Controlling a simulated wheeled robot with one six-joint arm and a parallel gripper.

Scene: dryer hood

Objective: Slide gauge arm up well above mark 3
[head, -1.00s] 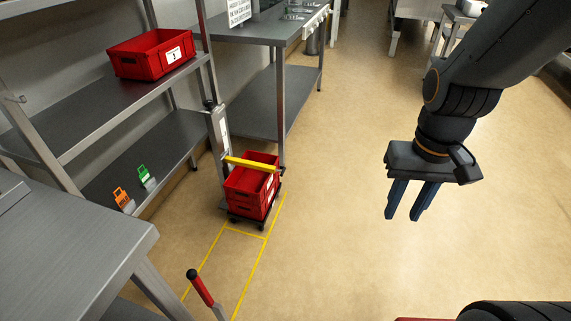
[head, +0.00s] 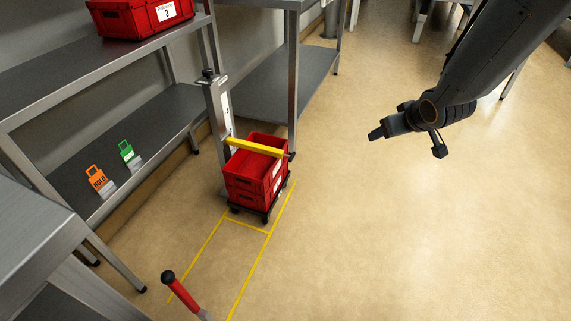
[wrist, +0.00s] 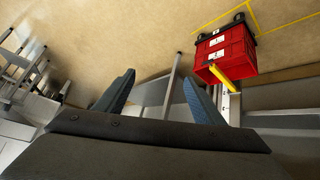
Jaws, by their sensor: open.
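The yellow gauge arm (head: 254,147) reaches across the top of the stacked red crates (head: 257,172) from an upright metal gauge post (head: 217,125) at the shelf's end. The crates stand on a small black dolly. In the wrist view the gauge arm (wrist: 221,77) shows beside the red crates (wrist: 226,52), upper right. My gripper (head: 376,135) is to the right of the gauge arm, in the air and apart from it. Its blue fingers are spread and empty in the wrist view (wrist: 158,90). The mark numbers on the post are too small to read.
A steel shelf (head: 150,130) on the left holds a red crate (head: 140,16) labelled 3 and orange and green tags. A steel table (head: 270,85) stands behind the post. A red-handled lever (head: 181,294) rises in front. Yellow lines mark the floor. The floor at right is clear.

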